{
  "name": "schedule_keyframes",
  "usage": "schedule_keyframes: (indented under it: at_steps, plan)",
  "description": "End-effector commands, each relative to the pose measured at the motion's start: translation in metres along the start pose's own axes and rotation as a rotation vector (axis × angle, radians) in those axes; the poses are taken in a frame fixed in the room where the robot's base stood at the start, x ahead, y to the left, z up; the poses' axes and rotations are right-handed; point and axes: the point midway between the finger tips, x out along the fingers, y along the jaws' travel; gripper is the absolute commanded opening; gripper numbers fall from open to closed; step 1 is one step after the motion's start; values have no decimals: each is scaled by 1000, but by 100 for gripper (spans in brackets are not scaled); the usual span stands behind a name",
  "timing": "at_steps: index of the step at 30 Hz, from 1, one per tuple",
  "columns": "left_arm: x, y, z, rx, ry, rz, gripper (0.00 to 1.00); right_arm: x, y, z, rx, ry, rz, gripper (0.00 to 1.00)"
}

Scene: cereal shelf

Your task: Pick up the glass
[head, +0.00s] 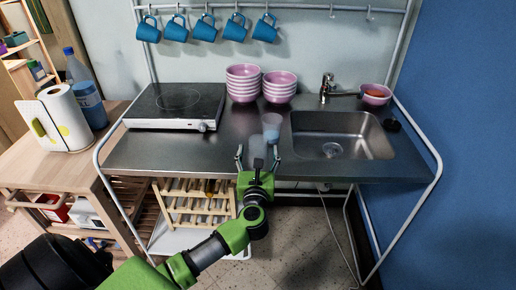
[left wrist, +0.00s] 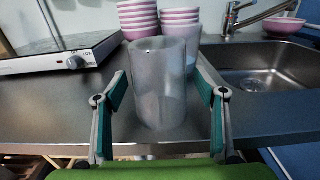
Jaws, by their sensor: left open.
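A pale, translucent glass (left wrist: 158,90) stands upright on the metal counter in the left wrist view, large and close in front of my left gripper (left wrist: 161,100). The two fingers are open, one on each side of it with gaps, and do not appear to grip it. A similar tapered pale shape shows partly behind it. In the head view a bluish glass (head: 271,127) stands on the counter left of the sink, just beyond my left gripper (head: 258,157), which is at the counter's front edge. My right gripper is out of view.
A hot plate (head: 175,106) is on the left of the counter. Stacked pink bowls (head: 243,84) stand behind the glass. A sink (head: 340,136) with a tap (head: 326,88) is on the right. Blue mugs (head: 205,28) hang above.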

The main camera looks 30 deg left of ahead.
Motion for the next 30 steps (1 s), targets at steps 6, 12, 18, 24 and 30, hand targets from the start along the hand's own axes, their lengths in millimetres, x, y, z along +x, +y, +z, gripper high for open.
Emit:
schedule_keyframes:
  at_steps: [6, 12, 18, 24, 30]
  plan:
    - [0, 0, 0, 0, 0, -1, 44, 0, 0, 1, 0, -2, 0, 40]
    - [0, 0, 1, 0, -1, -1, 15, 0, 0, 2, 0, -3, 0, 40]
    - [0, 0, 1, 0, -1, 0, 15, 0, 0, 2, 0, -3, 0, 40]
    - [0, 0, 14, -3, -3, 0, 15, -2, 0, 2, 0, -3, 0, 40]
    - [-10, -1, 43, -7, -2, -3, 15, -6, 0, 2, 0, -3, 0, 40]
